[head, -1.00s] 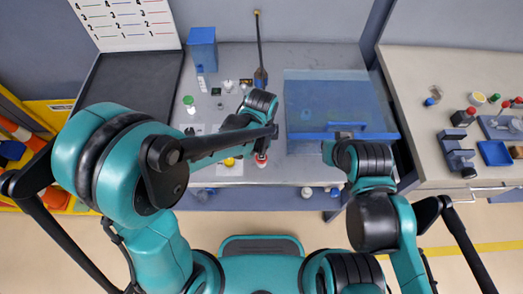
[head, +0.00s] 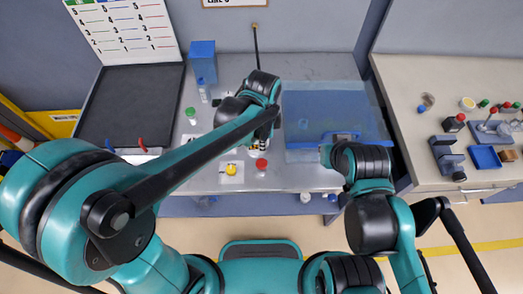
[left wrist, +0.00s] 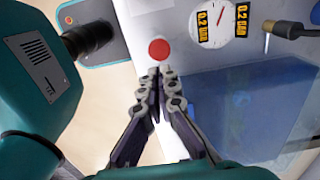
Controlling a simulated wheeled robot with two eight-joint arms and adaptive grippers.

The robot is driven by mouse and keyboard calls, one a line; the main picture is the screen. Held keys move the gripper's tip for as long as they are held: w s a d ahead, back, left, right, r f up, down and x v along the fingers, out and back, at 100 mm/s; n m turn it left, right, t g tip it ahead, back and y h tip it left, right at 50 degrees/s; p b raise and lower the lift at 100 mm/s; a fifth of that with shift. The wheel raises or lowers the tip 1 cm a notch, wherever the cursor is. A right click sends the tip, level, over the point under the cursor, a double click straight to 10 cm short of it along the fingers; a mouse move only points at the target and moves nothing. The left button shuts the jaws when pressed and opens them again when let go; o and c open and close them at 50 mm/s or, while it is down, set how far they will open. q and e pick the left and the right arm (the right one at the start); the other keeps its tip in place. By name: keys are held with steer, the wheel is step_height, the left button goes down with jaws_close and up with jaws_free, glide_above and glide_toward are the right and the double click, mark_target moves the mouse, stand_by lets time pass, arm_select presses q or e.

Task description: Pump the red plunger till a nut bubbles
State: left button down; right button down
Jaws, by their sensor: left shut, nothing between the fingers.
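The red plunger (head: 261,163) shows as a round red cap on the grey bench, close to its front edge. In the left wrist view the red cap (left wrist: 159,50) lies just beyond my left fingertips, with no clear contact. My left gripper (left wrist: 157,76) is shut and empty; in the head view it (head: 262,143) is just behind the cap, mostly hidden by its arm. A translucent blue tank (head: 330,108) stands to the right; no nut or bubbles can be made out in it. My right gripper (head: 334,147) is at the tank's front edge, its fingers unclear.
A gauge face (left wrist: 219,18) with "0.2 BAR" labels is beside the cap in the left wrist view. A yellow round item (head: 231,169), a green-capped bottle (head: 191,115) and a blue box (head: 202,62) are on the bench. A side counter (head: 415,90) holds several small parts.

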arm_select(q)
step_height(320, 180, up, 3)
steer(key=shift+a+f, duration=0.1)
steer(key=shift+f, duration=0.05)
arm_select(e)
steer(key=shift+r, duration=0.3)
steer(key=shift+a, duration=0.1)
